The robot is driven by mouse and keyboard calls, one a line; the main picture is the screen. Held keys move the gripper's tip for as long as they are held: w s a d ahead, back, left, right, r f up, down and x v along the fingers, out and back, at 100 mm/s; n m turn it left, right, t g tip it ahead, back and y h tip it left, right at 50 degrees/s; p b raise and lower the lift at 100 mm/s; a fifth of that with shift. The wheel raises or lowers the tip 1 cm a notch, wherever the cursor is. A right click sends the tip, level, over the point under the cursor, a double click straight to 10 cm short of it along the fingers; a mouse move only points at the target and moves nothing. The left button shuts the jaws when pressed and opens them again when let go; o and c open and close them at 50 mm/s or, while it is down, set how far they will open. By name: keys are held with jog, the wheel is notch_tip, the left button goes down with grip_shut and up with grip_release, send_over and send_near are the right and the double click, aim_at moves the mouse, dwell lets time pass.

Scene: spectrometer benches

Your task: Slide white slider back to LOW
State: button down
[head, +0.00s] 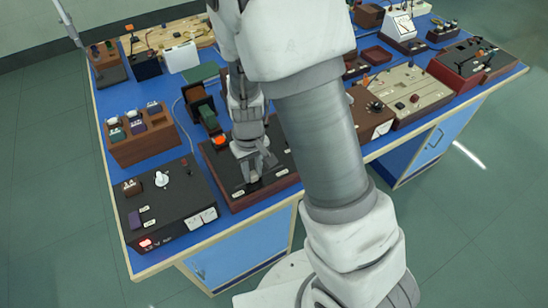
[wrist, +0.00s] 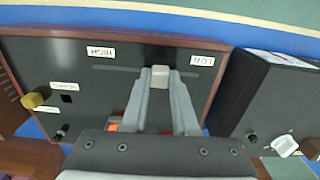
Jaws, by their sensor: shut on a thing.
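The white slider (wrist: 160,77) is a small pale block on a dark slot in the black panel (wrist: 60,75) of a wood-rimmed box. In the wrist view, the HIGH label (wrist: 101,52) is left of it and the LOW label (wrist: 202,60) is right of it. The slider stands between them, somewhat nearer LOW. My gripper (wrist: 161,83) is shut on the slider, one finger on each side. In the head view, my gripper (head: 254,180) is down at the box's front part, and the slider is too small to tell there.
A yellow knob (wrist: 33,100) is on the slider's panel. A beige panel (head: 408,95) stands to the right.

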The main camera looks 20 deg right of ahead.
aim_at(237, 187)
jog(key=a, duration=0.2)
jog(key=s+a, duration=0.1)
jog(key=a, duration=0.1)
jog(key=shift+a+p, duration=0.3)
jog(key=shift+a, duration=0.05)
jog(key=c, duration=0.7)
grip_release()
jog(key=shift+s+a, duration=0.1)
jog(key=shift+a, duration=0.05)
jog(key=shift+r, duration=0.3)
notch_tip(237, 187, up, 17)
jog(key=p, duration=0.2)
jog(key=shift+p, duration=0.3)
